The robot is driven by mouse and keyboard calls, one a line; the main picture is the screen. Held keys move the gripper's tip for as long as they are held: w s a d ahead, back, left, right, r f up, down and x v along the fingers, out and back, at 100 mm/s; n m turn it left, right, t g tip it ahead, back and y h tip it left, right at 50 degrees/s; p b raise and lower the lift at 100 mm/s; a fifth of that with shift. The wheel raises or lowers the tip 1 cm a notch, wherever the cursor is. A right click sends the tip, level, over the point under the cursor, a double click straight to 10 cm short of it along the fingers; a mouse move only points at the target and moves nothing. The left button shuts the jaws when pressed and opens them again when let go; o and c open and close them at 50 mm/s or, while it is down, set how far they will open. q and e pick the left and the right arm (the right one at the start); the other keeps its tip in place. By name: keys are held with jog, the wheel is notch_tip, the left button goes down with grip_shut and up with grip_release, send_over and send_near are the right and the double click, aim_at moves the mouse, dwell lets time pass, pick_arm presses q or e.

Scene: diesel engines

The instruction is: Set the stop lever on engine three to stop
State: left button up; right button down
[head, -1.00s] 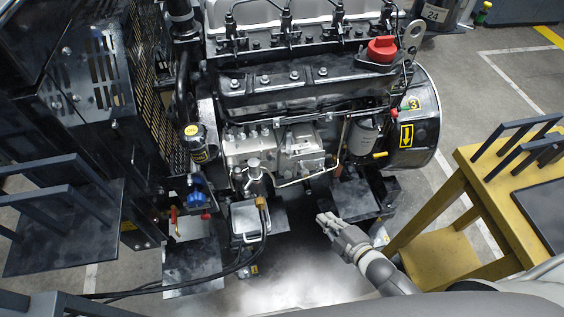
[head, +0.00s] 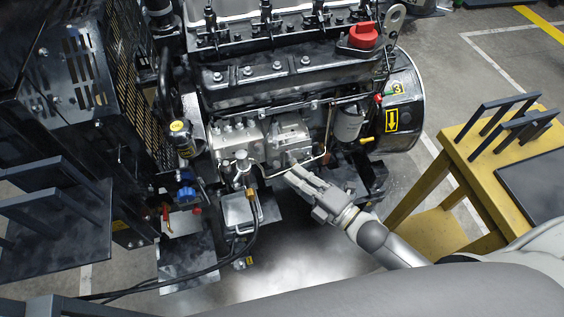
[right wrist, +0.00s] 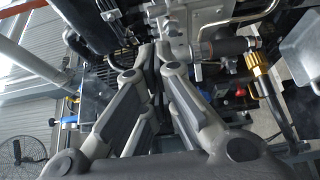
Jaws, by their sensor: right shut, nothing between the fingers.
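Engine three (head: 270,75) is a large dark diesel engine with a "3" mark on its round right-end housing (head: 403,100). A silver pump block (head: 238,143) sits on its near side, with a bent silver pipe below. A small red-tipped lever (head: 379,98) and a yellow handle (head: 367,140) show near the right end. I cannot tell which part is the stop lever. My right gripper (head: 290,174) is shut and empty, with its fingertips just below the pipe and pump. In the right wrist view its fingers (right wrist: 158,55) point toward the engine; contact is unclear. My left gripper is not in view.
A yellow table (head: 470,160) with black racks stands at the right. A dark panelled unit (head: 75,80) stands at the left. A silver box (head: 238,212) and black cables (head: 200,275) lie low before the engine. A brass fitting (right wrist: 258,75) shows close by in the wrist view.

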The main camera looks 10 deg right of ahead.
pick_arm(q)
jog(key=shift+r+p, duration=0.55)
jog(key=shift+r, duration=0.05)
pick_arm(e)
jog(key=x, duration=0.9)
jog(key=shift+w, duration=0.2)
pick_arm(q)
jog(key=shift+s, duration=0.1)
